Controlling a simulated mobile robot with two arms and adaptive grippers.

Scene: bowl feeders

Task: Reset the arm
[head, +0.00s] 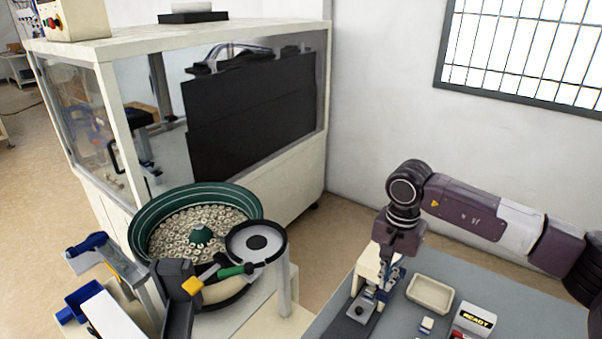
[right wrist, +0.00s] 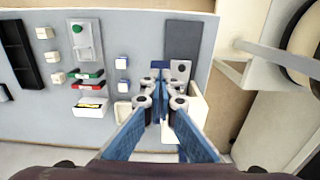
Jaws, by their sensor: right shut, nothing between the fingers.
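My right arm reaches in from the right in the head view and hangs its gripper (head: 384,278) downward over the left part of the grey table (head: 500,290). In the right wrist view the blue fingers of the gripper (right wrist: 160,100) come together with nothing held between them. A cream block-like part (head: 369,266) is beside and partly behind the gripper. A metal plate with a dark knob (head: 361,309) lies just in front of it. Whether the fingertips touch anything below cannot be told. My left gripper is not seen.
A beige tray (head: 430,294) and a READY box (head: 476,319) stand right of the gripper. A small blue-and-white block (head: 427,325) lies nearby. A green bowl feeder (head: 150,215) full of small parts stands left, before a large enclosure (head: 300,170).

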